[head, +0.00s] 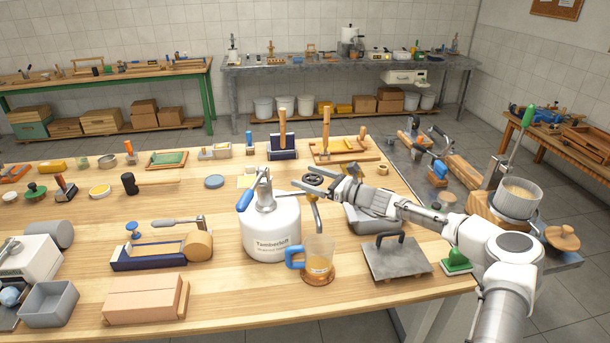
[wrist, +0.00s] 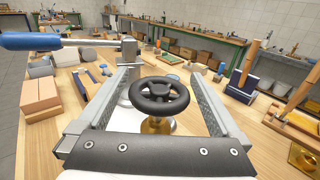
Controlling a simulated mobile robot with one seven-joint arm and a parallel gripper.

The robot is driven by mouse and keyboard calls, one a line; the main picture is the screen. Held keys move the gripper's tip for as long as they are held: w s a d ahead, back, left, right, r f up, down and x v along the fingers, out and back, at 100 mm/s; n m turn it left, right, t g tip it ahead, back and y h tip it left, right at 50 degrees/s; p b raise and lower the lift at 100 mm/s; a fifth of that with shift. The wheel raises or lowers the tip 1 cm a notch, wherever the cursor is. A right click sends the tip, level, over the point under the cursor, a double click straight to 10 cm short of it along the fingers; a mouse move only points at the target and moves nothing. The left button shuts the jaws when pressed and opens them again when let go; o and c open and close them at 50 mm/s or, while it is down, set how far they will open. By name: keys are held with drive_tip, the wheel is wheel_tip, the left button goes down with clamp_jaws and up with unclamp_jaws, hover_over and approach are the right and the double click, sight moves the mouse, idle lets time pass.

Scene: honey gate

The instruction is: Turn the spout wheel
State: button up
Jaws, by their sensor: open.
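A white tank (head: 271,228) with printed lettering stands on the wooden bench in the head view. A blue-handled lever (head: 245,198) is on its top; the lever also shows at the upper left of the wrist view (wrist: 40,41). The black spout wheel (wrist: 158,97) has a round rim and sits above a brass-coloured fitting (wrist: 157,126). My gripper (wrist: 164,72) is open, with one finger on each side of the wheel and gaps visible between. In the head view my gripper (head: 308,186) reaches in from the right beside the tank's top, near the wheel (head: 315,179).
A clear jug (head: 320,257) with a blue handle and amber contents stands in front of the tank under the spout. A grey plate with a handle (head: 397,260) lies to its right. Several tools and blocks cover the bench. Clear wood shows at front right.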

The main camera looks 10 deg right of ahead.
drive_tip(key=shift+w+a, duration=0.45)
drive_tip(key=shift+a, duration=0.05)
drive_tip(key=c, duration=1.2)
drive_tip(key=shift+c, duration=0.2)
